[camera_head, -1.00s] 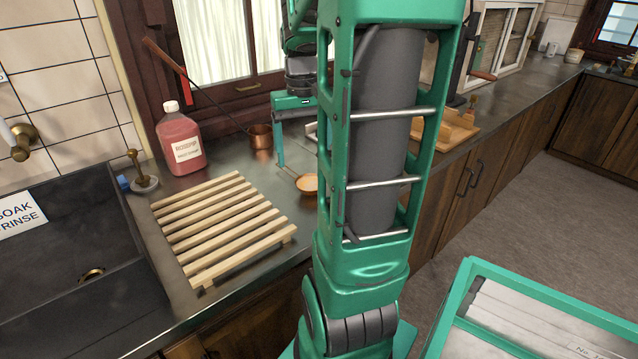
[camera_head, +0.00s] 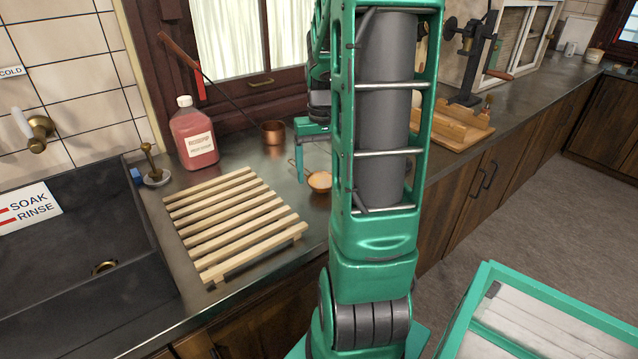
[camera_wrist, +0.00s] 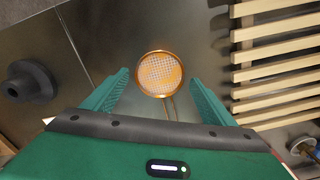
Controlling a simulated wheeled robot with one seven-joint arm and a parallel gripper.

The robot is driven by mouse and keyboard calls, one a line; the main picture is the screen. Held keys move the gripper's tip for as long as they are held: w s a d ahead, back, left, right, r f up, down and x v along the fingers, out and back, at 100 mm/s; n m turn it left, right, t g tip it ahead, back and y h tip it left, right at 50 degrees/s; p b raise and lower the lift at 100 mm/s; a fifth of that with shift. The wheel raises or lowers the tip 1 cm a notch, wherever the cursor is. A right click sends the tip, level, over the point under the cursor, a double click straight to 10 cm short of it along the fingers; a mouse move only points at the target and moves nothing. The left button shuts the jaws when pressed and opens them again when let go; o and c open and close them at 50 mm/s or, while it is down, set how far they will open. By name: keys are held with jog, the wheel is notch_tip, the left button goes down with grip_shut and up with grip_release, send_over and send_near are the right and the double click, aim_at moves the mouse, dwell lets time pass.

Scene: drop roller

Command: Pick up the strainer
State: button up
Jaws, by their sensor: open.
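The strainer (camera_wrist: 159,73) is a round mesh bowl with a copper-coloured rim and a thin wire handle. It lies on the metal counter. In the wrist view it sits between my two teal fingers, near their tips, with its handle pointing toward my palm. My gripper (camera_wrist: 158,80) is open and empty, with a gap on each side of the rim. In the head view the strainer (camera_head: 319,181) is just right of my visible finger and partly beside my arm. My arm hides the other finger there. The height of my fingers over the counter is hard to tell.
A slatted wooden rack (camera_head: 235,222) lies left of the strainer. A dark round object (camera_wrist: 30,82) is at the wrist view's left. A sink (camera_head: 75,235) is far left.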

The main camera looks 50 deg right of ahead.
jog(key=shift+f, duration=1.1)
jog(key=c, duration=0.9)
jog(key=shift+r, duration=0.1)
jog(key=shift+c, duration=0.2)
